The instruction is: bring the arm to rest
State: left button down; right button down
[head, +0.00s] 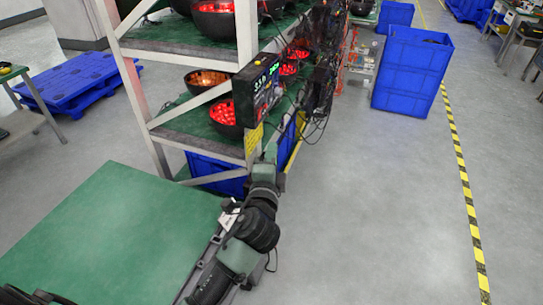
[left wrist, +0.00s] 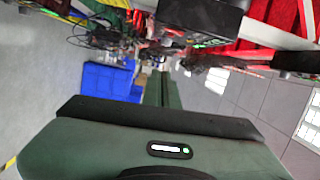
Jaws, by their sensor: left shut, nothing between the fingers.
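My left arm reaches up from the bottom of the head view, and my left gripper (head: 269,152) is at its far end. It is in front of the rack (head: 190,62), just below the black box with a lit green display (head: 257,90). In the left wrist view the narrow fingers (left wrist: 162,90) are together, with nothing seen between them. I cannot tell from the head view whether the gripper touches the rack or box. My right gripper does not show in either view.
The rack holds black bowls with red-lit insides (head: 222,116), and loose cables (head: 318,75) hang at its end. A green tabletop (head: 110,235) lies at lower left. Blue crates (head: 411,75) stand beyond. The grey floor (head: 385,210) is clear up to yellow-black tape (head: 463,170).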

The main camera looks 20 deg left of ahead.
pick_arm(q)
jog(key=shift+a, duration=0.2)
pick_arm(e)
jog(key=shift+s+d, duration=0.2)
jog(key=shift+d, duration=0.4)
pick_arm(q)
jog(key=shift+s+d, duration=0.1)
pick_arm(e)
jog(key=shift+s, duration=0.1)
